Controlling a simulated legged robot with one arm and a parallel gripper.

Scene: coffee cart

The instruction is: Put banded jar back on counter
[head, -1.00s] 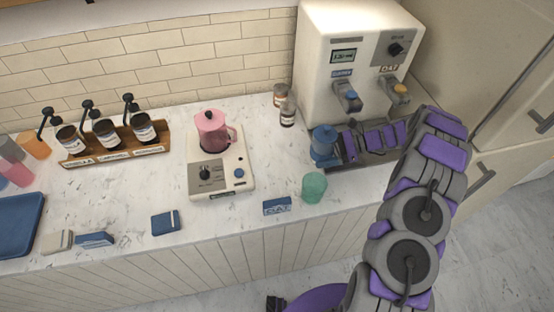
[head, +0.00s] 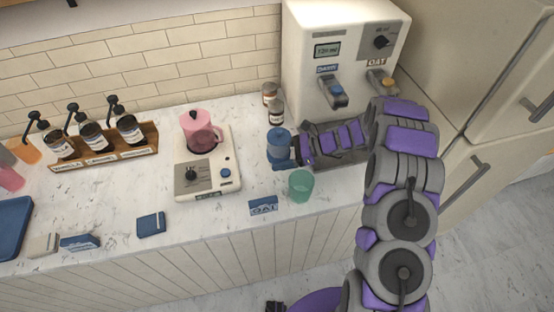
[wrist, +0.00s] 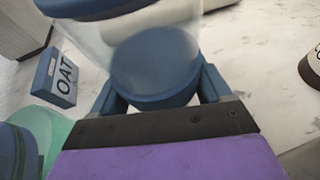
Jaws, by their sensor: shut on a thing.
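The banded jar (head: 280,148) has a clear body with a blue band at top and bottom. My gripper (head: 294,150) reaches in from the right and is shut on it. In the wrist view the jar (wrist: 155,65) stands between the two blue fingers (wrist: 160,92), which hold it near its lower band. In the head view it is over the counter (head: 240,112), left of the drink dispenser's tray and behind the green cup. I cannot tell whether its base touches the counter.
The green cup (head: 301,186) and the OAT box (head: 263,207) stand close in front. The dispenser (head: 345,50) is at the back right. A hot plate with a pink pitcher (head: 200,132) is to the left.

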